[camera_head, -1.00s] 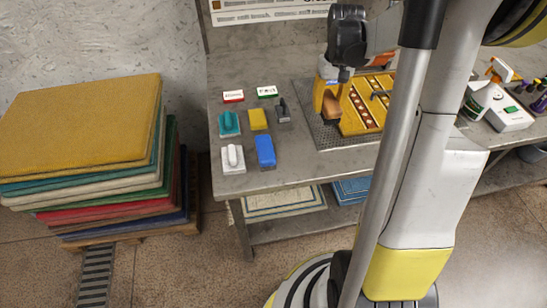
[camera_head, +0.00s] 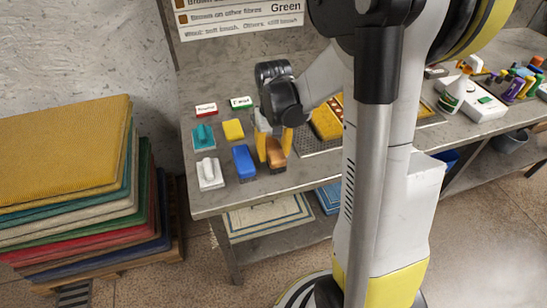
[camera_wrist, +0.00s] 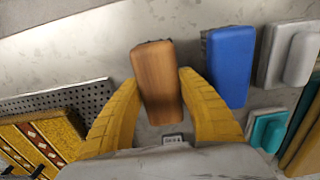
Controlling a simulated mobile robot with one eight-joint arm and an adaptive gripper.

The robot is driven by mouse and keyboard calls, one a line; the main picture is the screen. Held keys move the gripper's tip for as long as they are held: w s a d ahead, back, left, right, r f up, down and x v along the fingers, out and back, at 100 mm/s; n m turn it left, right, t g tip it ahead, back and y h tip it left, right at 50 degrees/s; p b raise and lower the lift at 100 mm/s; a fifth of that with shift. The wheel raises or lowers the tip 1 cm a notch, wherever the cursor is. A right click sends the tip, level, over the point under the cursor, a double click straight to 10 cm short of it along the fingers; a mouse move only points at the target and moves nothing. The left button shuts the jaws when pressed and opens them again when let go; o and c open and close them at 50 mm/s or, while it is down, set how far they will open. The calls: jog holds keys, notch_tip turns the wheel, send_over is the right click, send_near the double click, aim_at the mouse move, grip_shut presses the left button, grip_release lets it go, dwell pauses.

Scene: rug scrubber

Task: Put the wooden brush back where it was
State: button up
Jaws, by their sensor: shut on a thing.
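The wooden brush (camera_head: 276,157), brown, is between the yellow fingers of my gripper (camera_head: 274,148), just right of the blue brush (camera_head: 244,162) near the front of the grey table (camera_head: 225,201). In the wrist view the brush (camera_wrist: 157,75) lies between both fingertips (camera_wrist: 159,82), with the blue brush (camera_wrist: 230,62) beside it, apart by a narrow gap. My gripper is shut on the wooden brush. I cannot tell whether the brush touches the table. A small dark thing (camera_wrist: 172,139) shows between the finger bases, mostly hidden.
Two small label signs (camera_head: 241,102) stand behind. A patterned rug piece (camera_head: 326,120) lies on a perforated tray to the right. Stacked rugs (camera_head: 65,150) stand left.

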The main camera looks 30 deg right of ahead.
jog(key=shift+f, duration=0.45)
jog(key=shift+r, duration=0.15)
jog(key=o, duration=0.9)
jog(key=shift+f, duration=0.25)
jog(key=shift+c, duration=0.2)
jog(key=o, duration=0.4)
jog(key=shift+r, duration=0.1)
